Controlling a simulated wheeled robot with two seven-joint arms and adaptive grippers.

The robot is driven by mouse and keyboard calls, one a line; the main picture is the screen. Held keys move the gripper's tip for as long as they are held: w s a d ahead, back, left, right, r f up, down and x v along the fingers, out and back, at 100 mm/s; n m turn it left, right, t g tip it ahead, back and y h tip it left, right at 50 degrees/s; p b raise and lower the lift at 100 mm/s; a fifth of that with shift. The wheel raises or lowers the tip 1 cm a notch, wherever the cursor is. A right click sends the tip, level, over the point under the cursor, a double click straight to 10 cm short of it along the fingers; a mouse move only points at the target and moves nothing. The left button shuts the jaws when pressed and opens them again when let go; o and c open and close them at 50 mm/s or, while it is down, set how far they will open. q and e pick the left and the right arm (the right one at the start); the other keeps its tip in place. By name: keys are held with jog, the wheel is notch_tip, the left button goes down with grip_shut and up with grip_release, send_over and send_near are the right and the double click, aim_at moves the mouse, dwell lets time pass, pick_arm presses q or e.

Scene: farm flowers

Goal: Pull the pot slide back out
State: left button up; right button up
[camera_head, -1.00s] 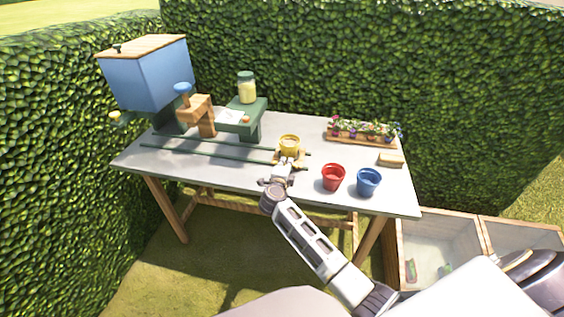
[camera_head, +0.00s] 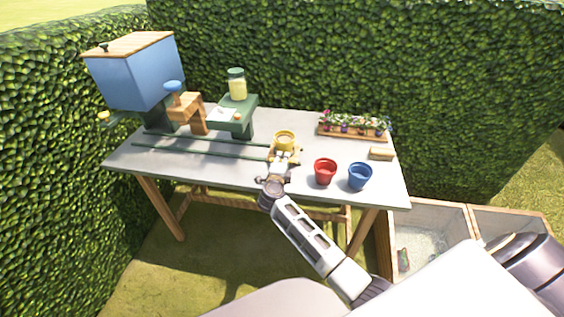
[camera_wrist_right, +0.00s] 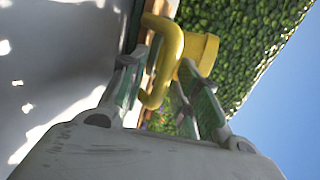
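A yellow pot (camera_head: 284,138) sits at the right end of the two dark green rails (camera_head: 200,150) on the grey table. A yellow handle shows in front of it. In the right wrist view the curved yellow handle (camera_wrist_right: 171,62) lies between my right gripper's fingers, with yellow pot-like material (camera_wrist_right: 205,50) beyond it. The fingers stand apart, wider than the handle's bar. My right gripper (camera_head: 282,160) is at the near side of the pot, and its fingertips are hard to make out in the head view. My left gripper is not in view.
A red pot (camera_head: 325,171) and a blue pot (camera_head: 360,176) stand right of my right gripper. A flower planter (camera_head: 352,132) is behind. A blue hopper (camera_head: 135,75) and a green stand with a jar (camera_head: 237,84) are at the left. Hedges enclose the back and left.

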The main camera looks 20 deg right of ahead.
jog(key=shift+d, duration=0.1)
jog(key=v, duration=1.2)
dwell(0.5)
dwell(0.5)
